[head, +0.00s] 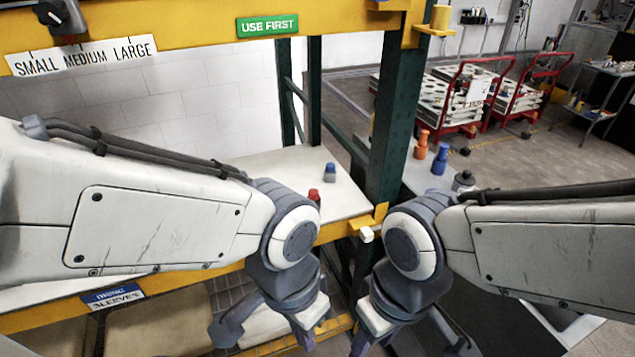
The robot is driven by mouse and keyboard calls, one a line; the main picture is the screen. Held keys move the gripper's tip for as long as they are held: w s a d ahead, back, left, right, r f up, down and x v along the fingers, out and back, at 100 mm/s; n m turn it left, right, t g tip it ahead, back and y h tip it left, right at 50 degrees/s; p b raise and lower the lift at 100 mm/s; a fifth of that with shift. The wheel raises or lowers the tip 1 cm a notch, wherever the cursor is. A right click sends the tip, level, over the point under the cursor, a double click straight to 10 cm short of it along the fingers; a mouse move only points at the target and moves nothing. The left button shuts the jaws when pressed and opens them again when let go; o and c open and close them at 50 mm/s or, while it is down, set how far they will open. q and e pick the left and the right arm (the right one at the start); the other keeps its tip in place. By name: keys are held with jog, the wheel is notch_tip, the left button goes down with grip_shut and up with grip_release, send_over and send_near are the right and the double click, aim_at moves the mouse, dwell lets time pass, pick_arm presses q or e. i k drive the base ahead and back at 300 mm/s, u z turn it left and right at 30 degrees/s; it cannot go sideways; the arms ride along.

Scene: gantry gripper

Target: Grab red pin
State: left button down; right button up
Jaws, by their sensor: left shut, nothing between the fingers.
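The red pin (314,194) stands on the pale shelf (345,200) behind my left wrist. Only its red top and a little of its side show; my wrist hides the lower part. My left gripper (262,335) points down in front of the shelf, below and to the left of the pin, apart from it. It is shut and empty. My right gripper (412,346) hangs down at the bottom centre, right of the left one. Its fingertips are partly cut off by the frame edge, so its state is unclear.
A blue pin (330,173) stands behind the red one. A dark green post (388,130) divides this shelf from a surface with orange (421,145), blue (440,160) and grey (463,181) pins. Yellow beams (190,25) cross above. Red carts (470,95) stand behind.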

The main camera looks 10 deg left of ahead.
aim_at(312, 192)
jog(key=u, duration=0.5)
jog(key=k, duration=1.15)
jog(key=z, duration=0.3)
jog(key=i, duration=1.65)
jog(key=u, duration=0.7)
